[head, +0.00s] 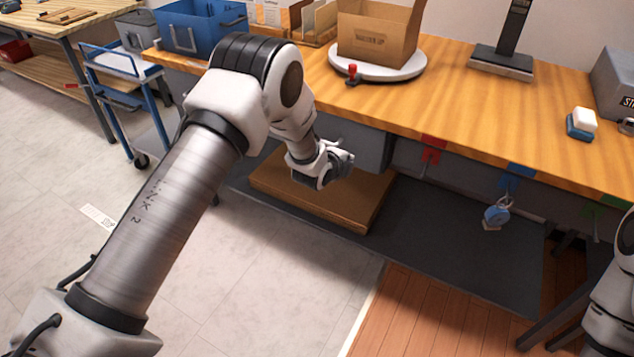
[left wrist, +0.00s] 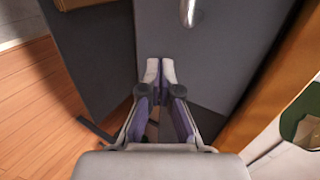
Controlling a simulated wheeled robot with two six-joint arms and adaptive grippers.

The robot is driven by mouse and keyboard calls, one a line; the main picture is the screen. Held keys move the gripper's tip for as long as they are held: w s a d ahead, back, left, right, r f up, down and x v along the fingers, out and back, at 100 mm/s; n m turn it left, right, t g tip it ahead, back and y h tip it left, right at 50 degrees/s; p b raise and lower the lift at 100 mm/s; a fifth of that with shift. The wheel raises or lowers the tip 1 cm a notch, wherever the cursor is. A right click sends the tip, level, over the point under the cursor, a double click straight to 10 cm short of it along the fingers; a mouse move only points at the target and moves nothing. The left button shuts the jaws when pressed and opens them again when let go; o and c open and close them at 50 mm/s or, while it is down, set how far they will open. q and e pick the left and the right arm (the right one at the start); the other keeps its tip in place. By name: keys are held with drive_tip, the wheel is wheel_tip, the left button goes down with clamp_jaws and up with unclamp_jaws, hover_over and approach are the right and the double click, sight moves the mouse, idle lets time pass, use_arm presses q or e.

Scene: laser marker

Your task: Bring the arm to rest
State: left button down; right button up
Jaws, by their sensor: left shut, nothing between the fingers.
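My left arm reaches in from the left in the head view, bent over at the elbow. My left gripper (head: 345,163) is below the front edge of the wooden worktable (head: 470,112), in front of a grey cabinet front (head: 368,150). In the left wrist view its two pale fingertips (left wrist: 160,70) are together with nothing between them. Part of my right arm shows at the right edge of the head view; its gripper is out of the picture.
A brown board or box (head: 330,215) lies low under the table. A blue tape measure (head: 497,214) hangs below the table edge. An open cardboard box (head: 378,35) stands on a white turntable (head: 350,66). A metal handle (left wrist: 188,10) is close ahead of the fingers.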

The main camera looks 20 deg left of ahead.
use_arm(q)
drive_tip(key=d+v, duration=0.1)
drive_tip(key=v, duration=0.9)
drive_tip(key=s+a+f+n+g+p, duration=0.1)
drive_tip(key=s+f+n+g+p, duration=0.2)
drive_tip(key=s+f, duration=0.5)
drive_tip(key=s+a+f+g+p, duration=0.1)
drive_tip(key=s+f+g+p, duration=0.3)
drive_tip(key=s, duration=0.8)
drive_tip(key=s+f+n+g+p, duration=0.1)
drive_tip(key=s+n+g, duration=0.4)
drive_tip(key=s+n, duration=1.1)
drive_tip(key=s, duration=0.3)
drive_tip(key=shift+s+a+f+y, duration=0.3)
drive_tip(key=shift+f+y, duration=0.1)
